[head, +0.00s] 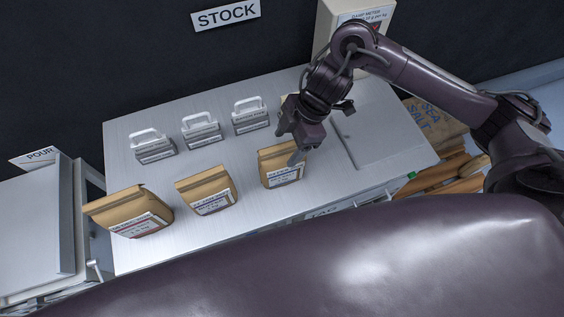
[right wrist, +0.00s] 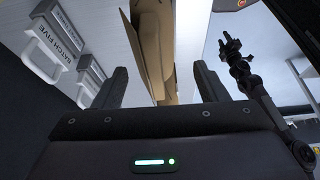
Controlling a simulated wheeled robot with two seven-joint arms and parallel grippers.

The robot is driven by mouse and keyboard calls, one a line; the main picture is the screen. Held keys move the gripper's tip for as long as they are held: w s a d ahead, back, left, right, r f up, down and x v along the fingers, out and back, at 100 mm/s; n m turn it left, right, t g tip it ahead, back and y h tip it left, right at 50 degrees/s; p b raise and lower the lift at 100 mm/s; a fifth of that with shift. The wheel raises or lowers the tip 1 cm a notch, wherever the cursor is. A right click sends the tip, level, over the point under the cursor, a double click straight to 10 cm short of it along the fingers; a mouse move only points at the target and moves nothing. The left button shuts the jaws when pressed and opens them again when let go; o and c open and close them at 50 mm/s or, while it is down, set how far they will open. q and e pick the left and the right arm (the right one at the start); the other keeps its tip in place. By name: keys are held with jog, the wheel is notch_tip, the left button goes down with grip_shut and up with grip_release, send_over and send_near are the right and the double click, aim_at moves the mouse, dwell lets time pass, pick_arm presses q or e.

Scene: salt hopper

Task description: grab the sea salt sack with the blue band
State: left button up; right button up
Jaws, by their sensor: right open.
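Three brown paper sacks with printed labels stand in a row on the metal counter. The right sack (head: 281,167) has a label with a bluish-purple band. The middle sack (head: 207,191) has a similar dark bluish band, and the left sack (head: 131,212) shows a reddish one. The print is too small to read. My right gripper (head: 294,153) is open, pointing down at the right sack. In the right wrist view, this sack's brown side (right wrist: 152,45) shows between and beyond the open fingers (right wrist: 161,84). I cannot tell whether they touch it. My left gripper is out of view.
Several grey handled blocks (head: 201,131) stand in a row behind the sacks; one reads "BATCH FIVE" in the wrist view (right wrist: 48,52). A damp meter box (head: 345,20) is at the back. The counter (head: 240,217) is bare between the sacks.

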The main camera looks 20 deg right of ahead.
aim_at(282, 164)
jog(key=p+x, duration=0.1)
jog(key=x, duration=0.1)
jog(key=shift+w+f, duration=0.2)
jog(key=shift+f, duration=0.15)
jog(key=shift+x, duration=0.8)
jog(key=shift+w, duration=0.1)
jog(key=c, duration=1.1)
grip_shut()
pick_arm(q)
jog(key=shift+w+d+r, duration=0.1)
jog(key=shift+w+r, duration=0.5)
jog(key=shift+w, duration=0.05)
pick_arm(e)
jog(key=shift+w+r, duration=0.1)
jog(key=shift+w, duration=0.05)
